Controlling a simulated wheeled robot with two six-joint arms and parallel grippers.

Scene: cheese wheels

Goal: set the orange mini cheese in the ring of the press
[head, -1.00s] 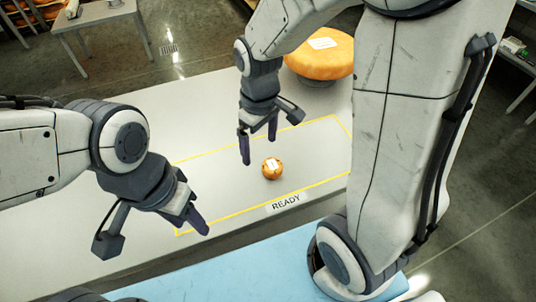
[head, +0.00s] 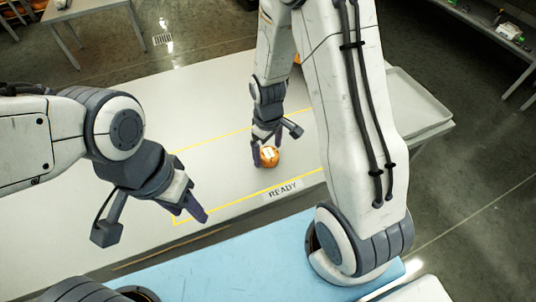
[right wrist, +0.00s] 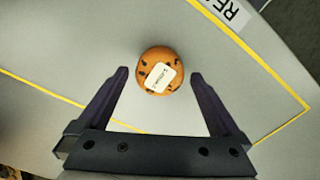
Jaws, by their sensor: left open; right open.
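The orange mini cheese (head: 270,156) sits on the table inside the yellow outline, a small round ball with dark specks and a white label. It also shows in the right wrist view (right wrist: 160,70), a little beyond and between the fingertips. My right gripper (head: 262,150) is open right at the cheese, with its fingers apart on both sides in the right wrist view (right wrist: 160,75). My left gripper (head: 190,214) is open and empty over the front left corner of the yellow outline. I cannot see the press or its ring.
The white table (head: 110,155) carries a yellow outline and a READY label (head: 283,190). A pale tray (head: 420,105) lies at the table's right. A light blue surface (head: 215,265) is in front. Most of the table's left is clear.

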